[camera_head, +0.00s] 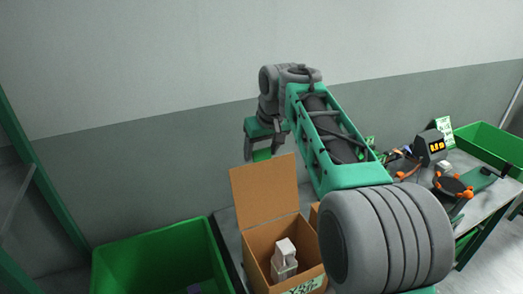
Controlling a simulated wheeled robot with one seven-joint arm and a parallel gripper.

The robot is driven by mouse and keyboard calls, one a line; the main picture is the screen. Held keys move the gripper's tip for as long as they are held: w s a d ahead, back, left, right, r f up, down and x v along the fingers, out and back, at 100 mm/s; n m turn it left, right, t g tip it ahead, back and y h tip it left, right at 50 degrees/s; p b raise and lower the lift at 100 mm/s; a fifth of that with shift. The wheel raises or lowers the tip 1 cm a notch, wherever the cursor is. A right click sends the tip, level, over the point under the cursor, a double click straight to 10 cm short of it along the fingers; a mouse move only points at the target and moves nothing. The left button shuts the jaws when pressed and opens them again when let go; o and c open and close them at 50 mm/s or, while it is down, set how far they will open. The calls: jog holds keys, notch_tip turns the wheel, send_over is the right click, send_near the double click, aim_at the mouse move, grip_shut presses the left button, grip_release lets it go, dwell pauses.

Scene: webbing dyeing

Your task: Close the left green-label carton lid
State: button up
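An open cardboard carton (255,247) stands at the lower middle of the head view, with white boxes (285,257) inside. A green label (303,286) shows on its front, cut by the picture's bottom edge. Its lid (266,191) stands up at the back, tilted slightly. My gripper (262,152) is above and behind the lid's top edge, pointing down, with nothing visible held. It looks close to the lid, but I cannot tell whether it touches. Its finger opening is too small to judge.
A sliver of another carton (314,214) shows to the right, mostly hidden by my arm. A green bin (150,252) stands at the left. A bench (487,205) at the right holds a device with an orange display (433,146), tools and a green tray (492,147). A wall is behind.

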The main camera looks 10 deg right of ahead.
grip_shut()
dwell(0.5)
